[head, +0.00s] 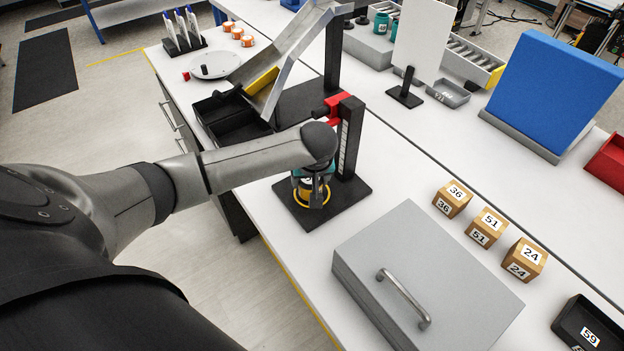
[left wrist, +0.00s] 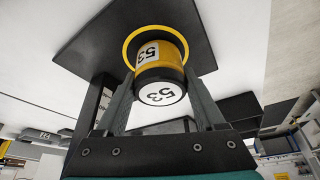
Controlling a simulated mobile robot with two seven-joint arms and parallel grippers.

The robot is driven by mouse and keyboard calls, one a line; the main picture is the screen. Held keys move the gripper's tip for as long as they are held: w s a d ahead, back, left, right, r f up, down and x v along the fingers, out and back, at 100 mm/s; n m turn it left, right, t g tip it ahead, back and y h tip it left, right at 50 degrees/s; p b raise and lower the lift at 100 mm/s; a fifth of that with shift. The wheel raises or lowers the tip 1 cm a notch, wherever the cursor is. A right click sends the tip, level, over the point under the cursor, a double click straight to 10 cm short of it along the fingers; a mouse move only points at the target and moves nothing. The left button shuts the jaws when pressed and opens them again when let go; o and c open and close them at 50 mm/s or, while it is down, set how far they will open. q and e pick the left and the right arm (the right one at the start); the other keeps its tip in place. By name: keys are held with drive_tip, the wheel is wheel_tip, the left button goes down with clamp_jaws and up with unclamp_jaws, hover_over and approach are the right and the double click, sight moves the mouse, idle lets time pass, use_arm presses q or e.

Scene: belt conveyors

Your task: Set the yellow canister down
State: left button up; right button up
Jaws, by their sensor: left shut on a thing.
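The yellow canister (left wrist: 174,52) has a dark band and white labels reading 53. In the left wrist view it is between the two fingers of my left gripper (left wrist: 161,78), which is shut on it. Beyond it is a black base plate (left wrist: 95,38) with a yellow ring (left wrist: 131,40); the canister lines up with the ring. In the head view my left gripper (head: 312,190) points down over the base plate (head: 345,205), and the arm and gripper hide most of the canister. Whether the canister touches the plate I cannot tell. My right gripper is not in view.
A black post with a red clamp (head: 335,106) rises from the plate just behind the gripper. A grey lidded box (head: 455,265) stands to the right. Numbered boxes (head: 487,229) line the table beyond it. A metal chute (head: 290,60) and black bin (head: 228,120) stand behind.

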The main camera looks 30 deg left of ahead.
use_arm(q)
drive_tip(key=shift+w+d, duration=0.1)
drive_tip(key=shift+w, duration=0.2)
drive_tip(key=shift+s, duration=0.1)
drive_tip(key=shift+f, duration=0.1)
drive_tip(key=shift+f, duration=0.1)
drive_tip(key=o, duration=1.5)
drive_tip(key=p+v, duration=0.2)
drive_tip(key=v, duration=1)
